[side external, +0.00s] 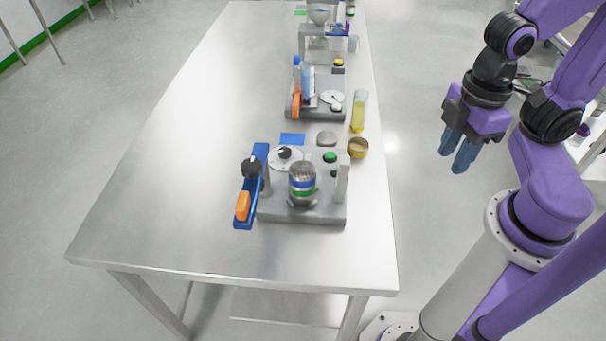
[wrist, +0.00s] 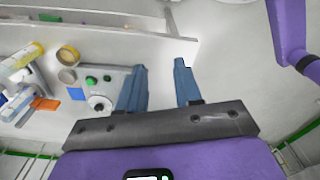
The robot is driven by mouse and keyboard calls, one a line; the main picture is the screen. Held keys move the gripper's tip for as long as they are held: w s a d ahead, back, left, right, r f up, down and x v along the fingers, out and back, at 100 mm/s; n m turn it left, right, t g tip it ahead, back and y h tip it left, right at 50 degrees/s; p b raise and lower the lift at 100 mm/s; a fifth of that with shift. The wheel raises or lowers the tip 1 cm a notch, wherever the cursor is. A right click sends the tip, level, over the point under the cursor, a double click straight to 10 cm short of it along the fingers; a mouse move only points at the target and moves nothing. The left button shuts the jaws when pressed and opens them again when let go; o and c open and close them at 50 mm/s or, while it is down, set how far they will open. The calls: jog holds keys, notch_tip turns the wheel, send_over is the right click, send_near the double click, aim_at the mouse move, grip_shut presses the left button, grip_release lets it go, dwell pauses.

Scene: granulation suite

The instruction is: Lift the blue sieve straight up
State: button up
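The blue sieve (side external: 302,183) shows as a blue band in a small round stack, with a greyish top above it and a green band (side external: 303,192) below. The stack stands upright on a grey machine base (side external: 325,213) near the front of the steel table. My gripper (side external: 456,150) is off the table's right edge, above the floor, well apart from the stack and pointing down. In the wrist view its two blue fingers (wrist: 161,84) are spread with nothing between them. The machine base (wrist: 118,76) also shows there, partly behind a finger; I cannot make out the sieve.
Pale posts (side external: 342,178) flank the stack. A blue bar with an orange handle (side external: 242,206) and black knob lies left of it. A brass ring (side external: 358,148), yellow tube (side external: 358,111) and another device (side external: 318,108) stand behind. The table's left side (side external: 180,180) is clear.

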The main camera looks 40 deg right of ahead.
notch_tip(320, 180, up, 4)
jog(key=m, duration=0.4)
send_over(304, 170)
notch_tip(304, 170, down, 18)
jog(key=shift+r, duration=0.2)
dwell(0.4)
jog(key=shift+w, duration=0.1)
grip_shut()
